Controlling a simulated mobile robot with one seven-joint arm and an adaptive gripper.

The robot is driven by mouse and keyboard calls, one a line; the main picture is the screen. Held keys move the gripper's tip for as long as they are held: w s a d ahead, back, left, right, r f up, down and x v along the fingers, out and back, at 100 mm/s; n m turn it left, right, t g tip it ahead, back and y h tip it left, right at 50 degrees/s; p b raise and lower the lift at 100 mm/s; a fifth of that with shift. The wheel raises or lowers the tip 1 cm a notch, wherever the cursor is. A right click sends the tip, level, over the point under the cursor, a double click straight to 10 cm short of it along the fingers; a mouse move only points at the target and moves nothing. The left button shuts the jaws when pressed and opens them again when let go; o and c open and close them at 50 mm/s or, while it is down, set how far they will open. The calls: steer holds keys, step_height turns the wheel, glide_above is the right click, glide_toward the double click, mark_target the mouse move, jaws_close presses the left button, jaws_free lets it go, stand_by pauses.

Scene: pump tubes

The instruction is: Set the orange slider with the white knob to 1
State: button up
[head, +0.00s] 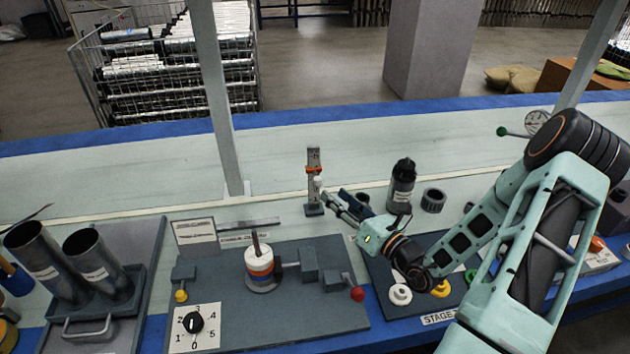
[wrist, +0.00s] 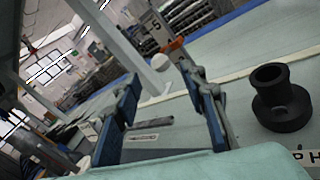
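The slider post (head: 313,194) is an upright grey scale on a dark foot, near the middle of the head view. Its orange slider (head: 314,169) sits well above the foot, with the white knob (head: 318,184) on the front. In the wrist view the orange slider (wrist: 179,42) and the round white knob (wrist: 160,62) show beyond the fingertips. A 5 is readable on the post there; the 1 mark is not readable. My gripper (head: 334,199) is open, its fingers apart and empty, just right of and below the knob. The knob appears between the fingertips (wrist: 159,78), apparently untouched.
A black bottle (head: 402,185) and a dark ring (head: 433,200) stand right of the post. The pale bench behind the post is clear.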

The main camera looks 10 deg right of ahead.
mark_target(321, 185)
steer(key=x, duration=0.8)
steer(key=shift+w+a+b, duration=0.2)
steer(key=shift+w+b, duration=0.1)
steer(key=shift+b, duration=0.1)
jaws_close()
